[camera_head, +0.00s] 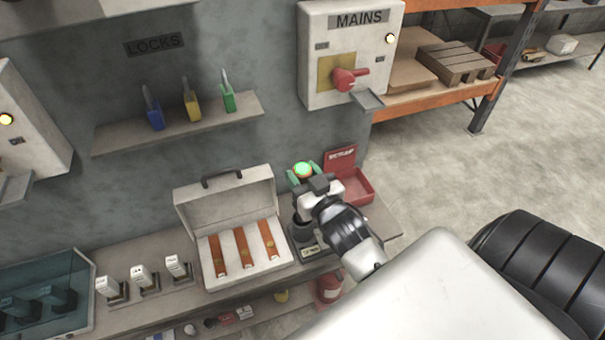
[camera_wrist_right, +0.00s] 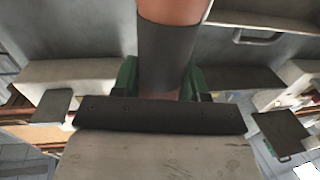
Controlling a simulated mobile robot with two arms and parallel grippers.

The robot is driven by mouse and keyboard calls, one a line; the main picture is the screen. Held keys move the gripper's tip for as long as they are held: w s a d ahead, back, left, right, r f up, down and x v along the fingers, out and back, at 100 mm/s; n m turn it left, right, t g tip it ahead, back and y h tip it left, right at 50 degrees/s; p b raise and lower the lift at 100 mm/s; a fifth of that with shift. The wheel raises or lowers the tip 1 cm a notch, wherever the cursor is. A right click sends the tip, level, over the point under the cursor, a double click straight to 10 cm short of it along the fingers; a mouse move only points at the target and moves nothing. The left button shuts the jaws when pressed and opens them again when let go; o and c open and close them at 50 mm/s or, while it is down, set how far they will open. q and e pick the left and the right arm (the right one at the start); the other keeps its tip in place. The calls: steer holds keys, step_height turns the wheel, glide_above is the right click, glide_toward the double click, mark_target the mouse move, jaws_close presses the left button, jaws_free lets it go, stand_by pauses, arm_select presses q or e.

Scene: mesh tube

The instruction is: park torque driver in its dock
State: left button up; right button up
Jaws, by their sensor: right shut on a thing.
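My right gripper (camera_head: 305,176) is shut on the torque driver, with a green fingertip on either side of it. The driver's top (camera_head: 302,169) shows as a round green-lit end with an orange rim. In the right wrist view, the driver (camera_wrist_right: 167,55) is an orange body with a dark grey band, between the green fingers. The dock (camera_head: 303,231) is a dark round cup on a labelled base, on the bench just below the gripper in the picture. The gripper hides the driver's lower part, so I cannot tell whether it is in the cup. My left gripper is out of view.
An open grey case (camera_head: 238,248) with orange-brown strips stands left of the dock. A red open box (camera_head: 352,184) is close on the right. White labelled units (camera_head: 142,276) and a glass case (camera_head: 45,292) are farther left. A MAINS box (camera_head: 351,55) hangs above.

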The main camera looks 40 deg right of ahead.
steer(key=shift+f+b, duration=2.55)
steer(key=shift+f, duration=1.15)
stand_by(3.1)
steer(key=o, duration=1.1)
steer(key=shift+f, duration=0.15)
steer(key=s+b, duration=0.2)
steer(key=s, duration=0.8)
steer(key=shift+s+a, duration=0.4)
steer(key=shift+a, duration=0.05)
